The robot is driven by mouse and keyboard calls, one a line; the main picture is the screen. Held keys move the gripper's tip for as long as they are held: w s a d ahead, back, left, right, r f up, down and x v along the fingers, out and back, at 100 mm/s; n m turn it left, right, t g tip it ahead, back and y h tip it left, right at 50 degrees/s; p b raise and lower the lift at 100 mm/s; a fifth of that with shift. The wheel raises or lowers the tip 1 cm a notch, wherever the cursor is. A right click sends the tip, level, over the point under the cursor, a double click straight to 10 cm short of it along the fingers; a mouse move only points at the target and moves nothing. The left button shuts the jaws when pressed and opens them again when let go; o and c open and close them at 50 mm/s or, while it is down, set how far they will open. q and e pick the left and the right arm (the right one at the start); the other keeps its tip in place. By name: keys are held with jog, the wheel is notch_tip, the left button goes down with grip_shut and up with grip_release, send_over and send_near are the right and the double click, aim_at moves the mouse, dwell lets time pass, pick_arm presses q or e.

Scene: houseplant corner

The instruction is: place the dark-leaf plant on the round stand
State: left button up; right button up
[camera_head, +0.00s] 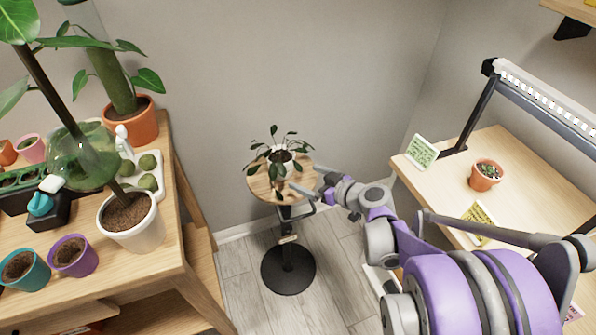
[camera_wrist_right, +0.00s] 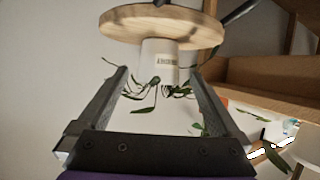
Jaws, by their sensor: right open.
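The dark-leaf plant (camera_head: 283,158) stands upright in a white pot on the round stand (camera_head: 262,187), which has a wooden top and a black base. The wrist view is upside down; there the white pot (camera_wrist_right: 160,60) with a small label rests against the wooden disc of the stand (camera_wrist_right: 165,27). My right gripper (camera_head: 304,178) is open at the right front edge of the stand top. In the right wrist view its fingers (camera_wrist_right: 160,80) spread to either side of the pot and leaves, with no visible grip on them. My left gripper is out of view.
At left a wooden bench (camera_head: 165,240) holds several pots, a glass globe (camera_head: 82,155) and a tall plant in a white pot (camera_head: 130,225). At right a wooden table (camera_head: 520,170) carries a small orange pot (camera_head: 485,176) and cards. Bare floor surrounds the stand's base.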

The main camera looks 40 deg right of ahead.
jog(key=shift+s+r, duration=0.25)
jog(key=shift+s, duration=0.35)
jog(key=shift+g+y, duration=0.5)
jog(key=shift+g, duration=0.4)
jog(key=a, duration=0.2)
jog(key=s+a, duration=0.1)
jog(key=a+f, duration=0.1)
jog(key=a, duration=0.1)
jog(key=shift+s+a+f, duration=0.1)
jog(key=shift+s+a, duration=0.15)
jog(key=shift+a, duration=0.1)
jog(key=s+a+f+g, duration=0.2)
jog(key=s+a+g, duration=0.3)
jog(key=a, duration=0.4)
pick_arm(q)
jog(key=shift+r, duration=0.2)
pick_arm(e)
jog(key=s+a+f+m+g+h, duration=0.1)
jog(key=s, duration=0.5)
jog(key=s+a+f+g+h, duration=0.1)
jog(key=s+h, duration=0.1)
jog(key=s, duration=0.5)
jog(key=shift+s+a+f+m, duration=0.15)
jog(key=shift+a+f+m, duration=0.15)
jog(key=shift+m, duration=0.1)
